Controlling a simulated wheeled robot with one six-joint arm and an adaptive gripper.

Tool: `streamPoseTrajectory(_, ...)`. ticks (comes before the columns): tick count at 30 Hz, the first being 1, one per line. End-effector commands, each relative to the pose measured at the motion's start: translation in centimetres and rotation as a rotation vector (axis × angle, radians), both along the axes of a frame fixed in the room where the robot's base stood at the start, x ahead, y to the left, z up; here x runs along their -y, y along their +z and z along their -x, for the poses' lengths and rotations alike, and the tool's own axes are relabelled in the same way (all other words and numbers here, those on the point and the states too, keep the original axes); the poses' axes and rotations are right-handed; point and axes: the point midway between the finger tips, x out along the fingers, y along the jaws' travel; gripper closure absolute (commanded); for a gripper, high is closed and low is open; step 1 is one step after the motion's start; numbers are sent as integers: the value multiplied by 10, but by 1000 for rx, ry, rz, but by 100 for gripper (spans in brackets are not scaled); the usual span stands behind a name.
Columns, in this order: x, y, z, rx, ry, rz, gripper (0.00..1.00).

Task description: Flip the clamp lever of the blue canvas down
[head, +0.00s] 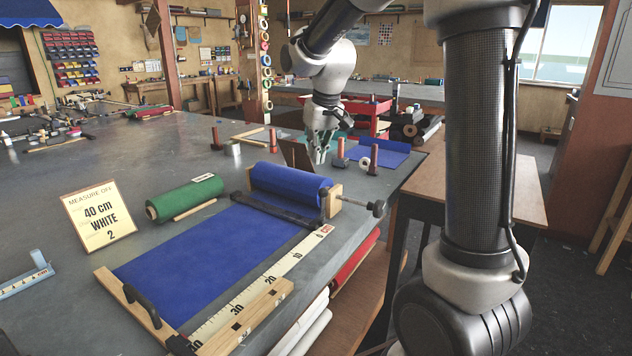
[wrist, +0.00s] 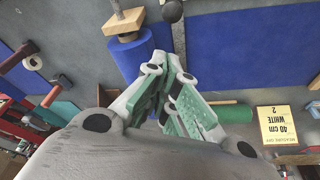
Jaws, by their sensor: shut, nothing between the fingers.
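The blue canvas roll (head: 288,184) lies on the grey table, its blue sheet (head: 200,262) drawn out toward the front left. A black clamp bar (head: 270,212) crosses the sheet. At the bar's right end, a dark lever (head: 324,201) appears to stand upright beside the wooden end block. In the wrist view the roll (wrist: 133,55) lies beyond my fingers, with the lever's round dark knob (wrist: 172,11) near the top edge. My gripper (head: 319,158) is behind the roll, pointing down, apart from the lever. Its fingers (wrist: 166,72) are together and empty.
A threaded spindle with a knob (head: 377,208) sticks out right of the end block. A brown board (head: 296,156), red-brown posts (head: 340,148) and another blue sheet (head: 378,153) are near my gripper. A green roll (head: 184,199) and sign (head: 98,215) stand left.

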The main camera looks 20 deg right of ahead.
Motion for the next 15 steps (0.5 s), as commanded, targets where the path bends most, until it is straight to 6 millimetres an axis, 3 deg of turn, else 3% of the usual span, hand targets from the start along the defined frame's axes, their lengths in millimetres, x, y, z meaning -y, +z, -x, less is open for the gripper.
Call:
streamPoseTrajectory(3,-1,10,-10,39,4,-3,100)
streamPoseTrajectory(15,-1,7,-11,43,6,-2,100)
